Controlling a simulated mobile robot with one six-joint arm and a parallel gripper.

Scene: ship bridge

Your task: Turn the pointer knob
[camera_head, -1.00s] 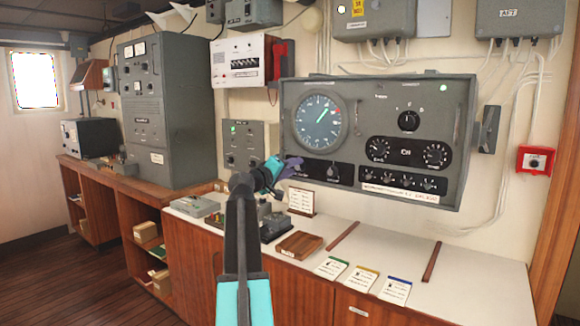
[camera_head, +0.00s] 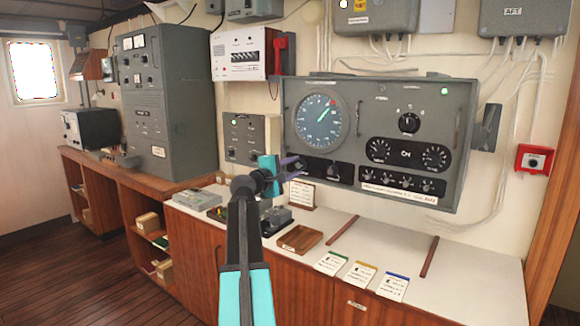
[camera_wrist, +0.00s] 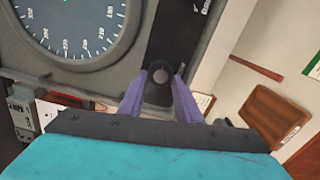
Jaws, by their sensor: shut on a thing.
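The grey instrument panel (camera_head: 455,140) hangs on the wall, with a large round dial (camera_head: 321,122) at its left. My gripper (camera_head: 292,168) is at the panel's lower left, below the dial. In the wrist view its purple fingers (camera_wrist: 160,88) are shut on a dark knob (camera_wrist: 158,94), one on each side. This knob is on the black strip (camera_wrist: 176,32) beside the dial. In the head view my gripper hides it, and I cannot make out its pointer direction. Another black knob (camera_head: 333,172) on the same strip is free, to the right of my gripper.
A grey box with knobs (camera_head: 246,138) is on the wall left of my gripper. A red box (camera_head: 534,158) is far right.

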